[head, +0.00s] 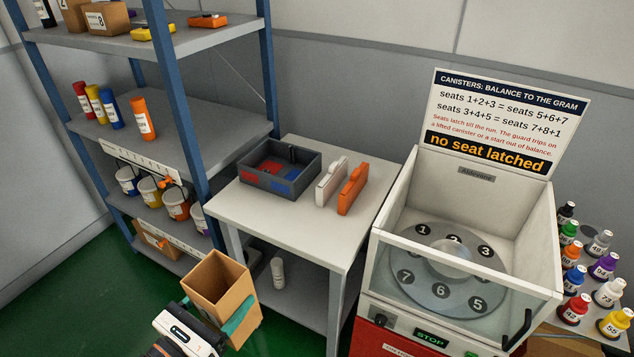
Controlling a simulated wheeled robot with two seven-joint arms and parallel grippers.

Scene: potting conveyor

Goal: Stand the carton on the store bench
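The carton (219,287) is a brown, open-topped box, tilted in the lower left-centre of the head view, with its dark inside showing. My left gripper (213,312) comes up from the bottom and is shut on it. One teal finger lies against the carton's right side; the other is mostly hidden. The carton is held in front of a white-topped bench (301,234), lower than its top and to the left of its front leg. I cannot tell if this is the store bench. My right gripper is not in view.
A grey divided tray (279,168), a white case (331,181) and an orange case (352,188) stand on the bench top; its front part is clear. A blue-posted shelf rack (178,105) stands left. A glass-fronted machine (460,262) stands right, with numbered bottles (602,267) beyond.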

